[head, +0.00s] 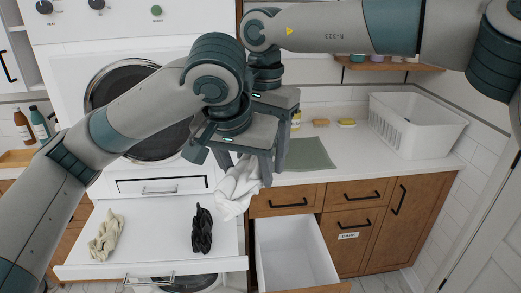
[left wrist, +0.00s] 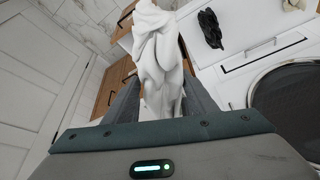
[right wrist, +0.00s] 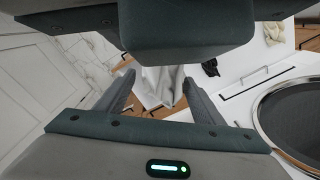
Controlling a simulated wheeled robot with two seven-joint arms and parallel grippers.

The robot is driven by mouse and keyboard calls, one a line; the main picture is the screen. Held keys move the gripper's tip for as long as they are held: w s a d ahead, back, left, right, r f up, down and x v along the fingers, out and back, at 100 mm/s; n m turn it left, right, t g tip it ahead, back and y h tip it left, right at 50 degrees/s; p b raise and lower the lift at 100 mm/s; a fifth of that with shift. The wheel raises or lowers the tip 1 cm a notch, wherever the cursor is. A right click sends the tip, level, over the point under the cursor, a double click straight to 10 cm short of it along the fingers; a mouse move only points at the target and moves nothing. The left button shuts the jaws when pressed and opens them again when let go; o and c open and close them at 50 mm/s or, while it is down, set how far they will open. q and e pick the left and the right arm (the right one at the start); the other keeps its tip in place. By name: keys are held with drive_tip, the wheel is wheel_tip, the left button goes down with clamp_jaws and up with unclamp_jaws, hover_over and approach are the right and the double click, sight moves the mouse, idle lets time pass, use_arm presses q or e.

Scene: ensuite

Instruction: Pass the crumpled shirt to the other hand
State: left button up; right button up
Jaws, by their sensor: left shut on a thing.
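The crumpled white shirt (head: 238,187) hangs in the air in front of the counter. My left gripper (head: 242,158) is shut on it. In the left wrist view the shirt (left wrist: 160,55) bunches up between the fingers and rises past their tips. My right gripper (right wrist: 163,95) is close beside the left one, with its fingers spread apart. In the right wrist view the shirt (right wrist: 160,82) shows between and beyond these fingers, partly hidden by the left gripper. I cannot tell whether the right fingers touch it.
A pulled-out white shelf (head: 160,235) carries a cream garment (head: 107,237) and a black garment (head: 202,230). An open white drawer (head: 290,250) is below the counter. A white basket (head: 415,122) and a grey-green mat (head: 308,154) are on the counter. A round-door machine (head: 110,85) stands behind.

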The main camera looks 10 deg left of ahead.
drive_tip(key=c, duration=0.8)
use_arm(q)
drive_tip(key=o, duration=1.2)
drive_tip(key=shift+o, duration=0.2)
drive_tip(key=shift+r, duration=0.1)
drive_tip(key=shift+s+a+r, duration=0.1)
drive_tip(key=shift+s+r, duration=0.1)
drive_tip(key=shift+r, duration=0.35)
drive_tip(key=s+a, duration=0.2)
drive_tip(key=s, duration=0.9)
drive_tip(key=shift+s+a, duration=0.15)
drive_tip(key=shift+s, duration=0.25)
drive_tip(key=shift+f, duration=0.1)
